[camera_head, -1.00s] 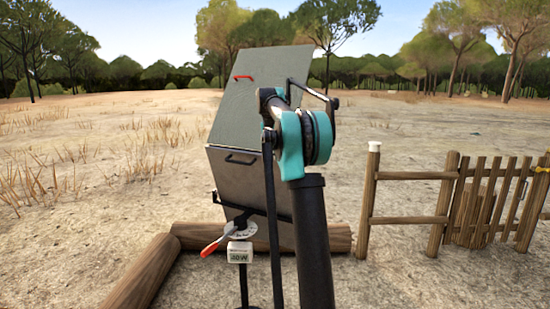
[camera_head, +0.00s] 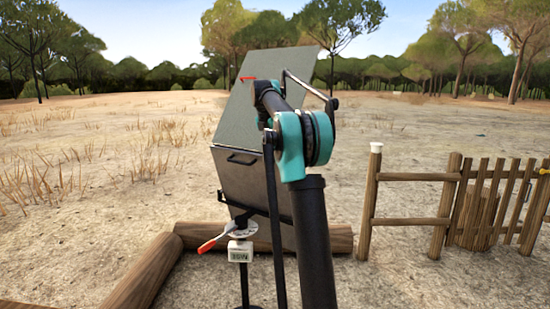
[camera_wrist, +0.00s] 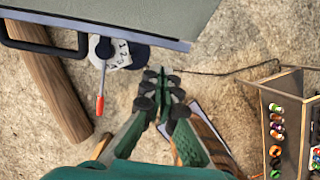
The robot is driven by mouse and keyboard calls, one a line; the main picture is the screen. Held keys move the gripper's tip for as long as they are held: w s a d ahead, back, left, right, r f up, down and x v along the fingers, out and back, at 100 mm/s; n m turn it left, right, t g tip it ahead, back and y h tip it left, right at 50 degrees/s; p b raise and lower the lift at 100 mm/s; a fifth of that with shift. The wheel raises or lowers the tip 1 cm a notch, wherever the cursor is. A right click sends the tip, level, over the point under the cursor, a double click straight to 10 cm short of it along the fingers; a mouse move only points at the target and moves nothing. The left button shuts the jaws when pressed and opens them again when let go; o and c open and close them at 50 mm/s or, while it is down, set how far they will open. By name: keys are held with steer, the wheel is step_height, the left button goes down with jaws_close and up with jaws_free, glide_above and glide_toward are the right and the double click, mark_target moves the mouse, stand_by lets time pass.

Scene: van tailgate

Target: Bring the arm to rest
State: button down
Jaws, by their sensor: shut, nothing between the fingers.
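My gripper (camera_wrist: 163,96) shows in the wrist view, its two green fingers with dark pads together and nothing between them. It hangs over sandy ground, below and to the right of a numbered dial with a red-tipped lever (camera_wrist: 99,103). In the head view my arm (camera_head: 307,140) rises in front of a tilted grey metal box (camera_head: 243,180), and my gripper cannot be made out there. The box has a grey upper panel (camera_head: 255,105) with a red handle. The red-tipped lever (camera_head: 212,243) points to the lower left.
A small white display unit (camera_head: 240,250) is below the dial. Logs (camera_head: 200,235) lie around the box's foot. A wooden fence (camera_head: 410,222) stands to the right. In the wrist view, an open case (camera_wrist: 292,85) with colourful round items is at the right.

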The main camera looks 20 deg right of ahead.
step_height(320, 180, up, 6)
steer(key=s+a+f+m+y, duration=0.1)
steer(key=s+a+f+m, duration=0.2)
steer(key=s+f+m, duration=0.5)
steer(key=s+a+f+m+t, duration=0.1)
steer(key=s+a+f+m, duration=0.3)
steer(key=s+f+m, duration=0.5)
steer(key=s+a+f+m+t+y, duration=0.1)
steer(key=s+a+f+m, duration=0.2)
steer(key=s+f+m, duration=0.6)
steer(key=s+f, duration=0.7)
steer(key=s, duration=0.3)
steer(key=s+f, duration=0.7)
steer(key=s, duration=0.3)
steer(key=shift+s+a+f+y, duration=0.15)
steer(key=shift+s+y, duration=0.15)
